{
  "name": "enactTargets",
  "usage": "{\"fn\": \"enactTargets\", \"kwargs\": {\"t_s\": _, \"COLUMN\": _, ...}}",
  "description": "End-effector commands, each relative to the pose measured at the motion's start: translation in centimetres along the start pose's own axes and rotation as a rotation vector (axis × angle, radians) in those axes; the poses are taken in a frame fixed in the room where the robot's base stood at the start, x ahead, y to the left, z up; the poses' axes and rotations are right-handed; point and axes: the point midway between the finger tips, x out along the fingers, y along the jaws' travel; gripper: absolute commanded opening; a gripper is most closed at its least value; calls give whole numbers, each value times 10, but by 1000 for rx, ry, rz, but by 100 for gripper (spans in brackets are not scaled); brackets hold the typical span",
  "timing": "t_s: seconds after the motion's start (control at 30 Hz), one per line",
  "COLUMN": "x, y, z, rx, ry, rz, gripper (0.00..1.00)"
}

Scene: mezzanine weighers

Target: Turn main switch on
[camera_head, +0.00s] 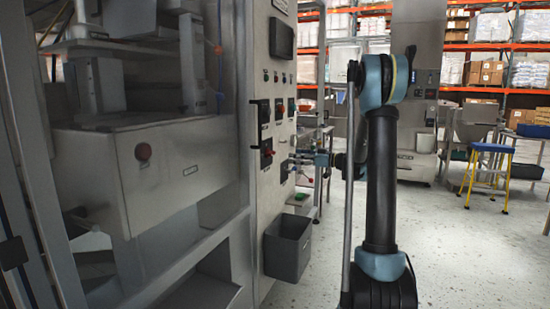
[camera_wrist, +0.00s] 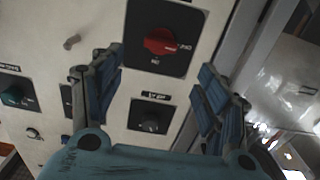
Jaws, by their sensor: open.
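A red rotary knob on a black square plate (camera_wrist: 160,40) is on the pale control panel in the wrist view, in the gap beyond my fingertips. The plate's lettering is too small to read surely. In the head view a red knob (camera_head: 267,151) shows on the cabinet's front. My gripper (camera_wrist: 160,64) is open, with one blue-padded finger on each side of the knob and nothing between them. In the head view my gripper (camera_head: 304,161) is close to the panel, small and partly mixed with the switches behind. I cannot tell whether it touches the panel.
A dark knob (camera_wrist: 150,122) lies below the red one, and a green knob (camera_wrist: 14,95) is at the left. A grey bin (camera_head: 288,248) hangs low on the cabinet. Open floor (camera_head: 455,250) lies to the right, with a blue-topped yellow step stool (camera_head: 493,148) farther back.

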Motion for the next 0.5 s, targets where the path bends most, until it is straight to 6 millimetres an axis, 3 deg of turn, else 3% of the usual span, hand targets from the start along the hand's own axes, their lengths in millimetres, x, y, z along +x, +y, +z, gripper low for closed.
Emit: {"fn": "enactTargets", "kwargs": {"t_s": 0.5, "x": 89, "y": 0, "z": 0, "rx": 1, "ry": -1, "rz": -2, "gripper": 68}}
